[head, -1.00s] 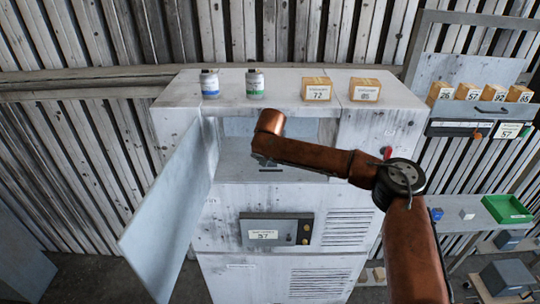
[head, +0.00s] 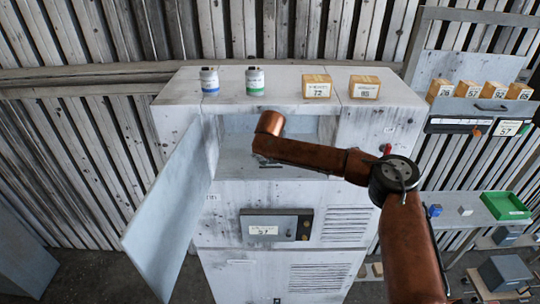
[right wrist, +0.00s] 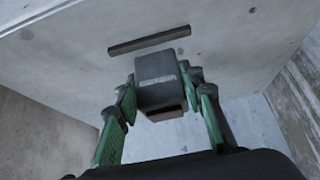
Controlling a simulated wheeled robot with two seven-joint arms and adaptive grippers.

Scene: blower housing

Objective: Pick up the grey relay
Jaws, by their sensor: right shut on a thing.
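The grey relay (right wrist: 155,67) is a small dark-grey block with a pale label strip, seen in the right wrist view. My right gripper (right wrist: 160,90) has its green fingers closed on both sides of it. A narrow dark rail (right wrist: 148,40) on the pale compartment surface lies just beyond the relay; I cannot tell whether they touch. In the head view my right arm reaches into the open upper compartment (head: 235,135) of the housing (head: 222,222), and the gripper and relay are mostly hidden by the arm. My left gripper is not in view.
The compartment door (head: 170,215) hangs open to the left. Two cans and two labelled boxes (head: 317,88) stand on the housing top. At the right, a shelf holds several boxes (head: 467,89), and a table carries a green tray (head: 506,207) and small blocks.

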